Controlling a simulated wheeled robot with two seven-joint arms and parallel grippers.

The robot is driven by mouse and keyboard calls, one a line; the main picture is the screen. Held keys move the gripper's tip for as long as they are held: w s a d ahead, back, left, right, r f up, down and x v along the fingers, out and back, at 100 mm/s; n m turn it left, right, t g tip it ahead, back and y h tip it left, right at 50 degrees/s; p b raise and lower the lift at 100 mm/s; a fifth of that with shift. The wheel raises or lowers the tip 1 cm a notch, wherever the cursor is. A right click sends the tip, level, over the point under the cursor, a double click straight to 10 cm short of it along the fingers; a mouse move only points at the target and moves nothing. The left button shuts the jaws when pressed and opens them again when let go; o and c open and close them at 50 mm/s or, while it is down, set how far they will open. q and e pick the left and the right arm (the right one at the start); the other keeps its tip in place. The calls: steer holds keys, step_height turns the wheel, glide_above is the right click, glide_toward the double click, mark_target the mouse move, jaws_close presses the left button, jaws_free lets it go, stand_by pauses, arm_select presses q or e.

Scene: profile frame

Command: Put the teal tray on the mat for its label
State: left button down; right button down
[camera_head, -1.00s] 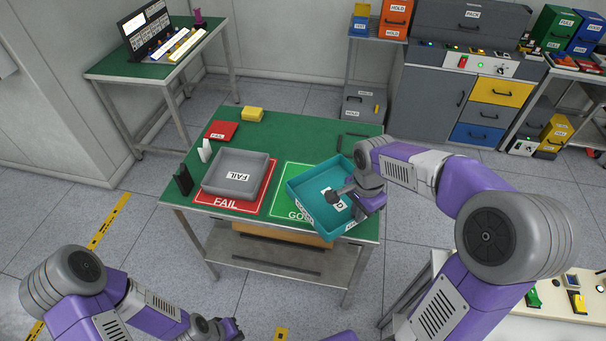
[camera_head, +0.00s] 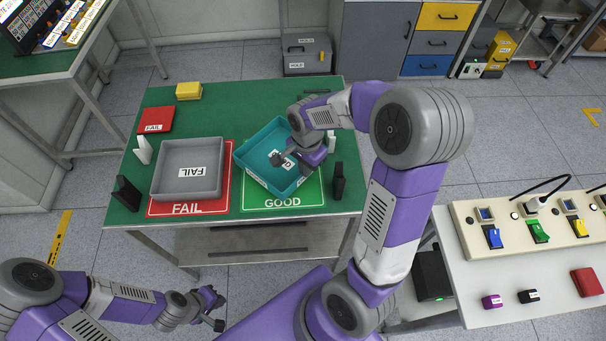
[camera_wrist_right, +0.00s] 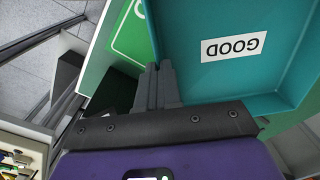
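The teal tray (camera_head: 250,172), with a GOOD label inside, is over the green GOOD mat (camera_head: 283,203), turned at an angle to it. Whether its base touches the mat cannot be told. My right gripper (camera_head: 290,157) is at the tray's right side; in the right wrist view its fingers (camera_wrist_right: 158,85) are close together on the tray wall (camera_wrist_right: 160,30). The grey tray (camera_head: 190,192), labelled FAIL, sits on the red FAIL mat (camera_head: 187,208) to the left. My left gripper (camera_head: 218,311) is open and empty, in front of the table and low.
The green table (camera_head: 225,98) also holds a red FAIL box (camera_head: 156,119), a yellow box (camera_head: 188,90), and small white and black upright blocks around the mats. A white bench (camera_head: 520,275) with switches stands at right.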

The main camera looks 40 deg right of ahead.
steer(key=shift+w+f+b, duration=0.15)
steer(key=shift+f+b, duration=0.35)
steer(key=shift+f, duration=1.35)
steer(key=shift+f, duration=0.2)
steer(key=c, duration=1.3)
jaws_free()
steer(key=shift+c, duration=0.2)
steer(key=shift+r, duration=0.1)
steer(key=shift+r, duration=0.35)
step_height(320, 180, up, 12)
steer(key=p, duration=0.3)
steer(key=shift+f+p, duration=0.25)
steer(key=shift+p, duration=0.1)
